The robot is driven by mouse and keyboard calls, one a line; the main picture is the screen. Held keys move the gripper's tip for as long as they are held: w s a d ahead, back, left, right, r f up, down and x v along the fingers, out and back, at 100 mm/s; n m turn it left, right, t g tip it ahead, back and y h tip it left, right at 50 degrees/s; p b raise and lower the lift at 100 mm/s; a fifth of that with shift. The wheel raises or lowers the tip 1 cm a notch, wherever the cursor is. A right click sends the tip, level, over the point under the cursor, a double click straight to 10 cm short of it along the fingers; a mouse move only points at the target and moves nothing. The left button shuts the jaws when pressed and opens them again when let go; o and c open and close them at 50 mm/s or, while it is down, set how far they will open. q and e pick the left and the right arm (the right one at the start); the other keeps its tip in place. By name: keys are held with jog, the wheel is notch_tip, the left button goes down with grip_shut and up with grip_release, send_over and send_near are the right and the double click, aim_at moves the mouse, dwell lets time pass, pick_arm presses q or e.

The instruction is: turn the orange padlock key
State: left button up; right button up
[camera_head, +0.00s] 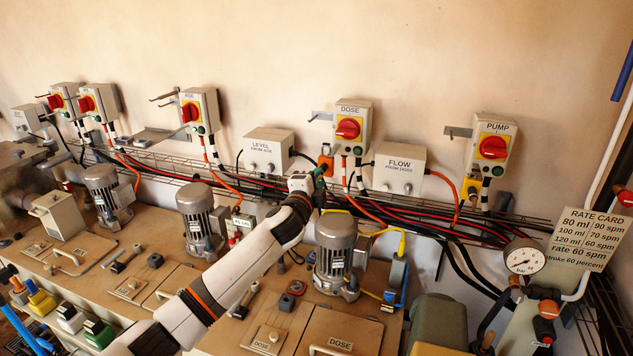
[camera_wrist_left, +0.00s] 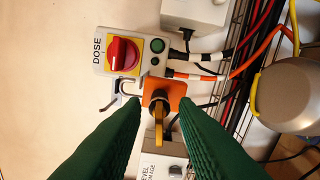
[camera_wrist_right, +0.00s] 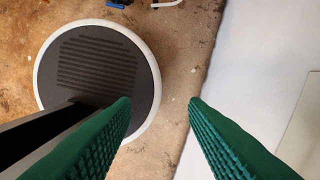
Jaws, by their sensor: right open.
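The orange padlock (camera_head: 326,160) hangs at the wall below the DOSE switch box (camera_head: 350,122). In the left wrist view the padlock (camera_wrist_left: 176,87) shows between my fingertips, with a brass-yellow key (camera_wrist_left: 158,132) sticking out of it toward the camera. My left gripper (camera_wrist_left: 162,103) is open, its green fingers on either side of the key with gaps to it. In the head view my left gripper (camera_head: 318,180) is right at the padlock and partly covers it; the key is hidden there. My right gripper (camera_wrist_right: 159,103) is open and empty above the floor, outside the head view.
The LEVEL box (camera_head: 268,149) and FLOW box (camera_head: 400,168) flank the padlock. A wire cable tray (camera_head: 240,182) with red and black cables runs below. A grey motor (camera_head: 335,243) stands near my left arm. A round dark base (camera_wrist_right: 97,68) lies under my right gripper.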

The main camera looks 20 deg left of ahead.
pick_arm(q)
jog(key=s+b, duration=0.4)
jog(key=s, duration=0.8)
jog(key=shift+a, duration=0.2)
dwell(0.4)
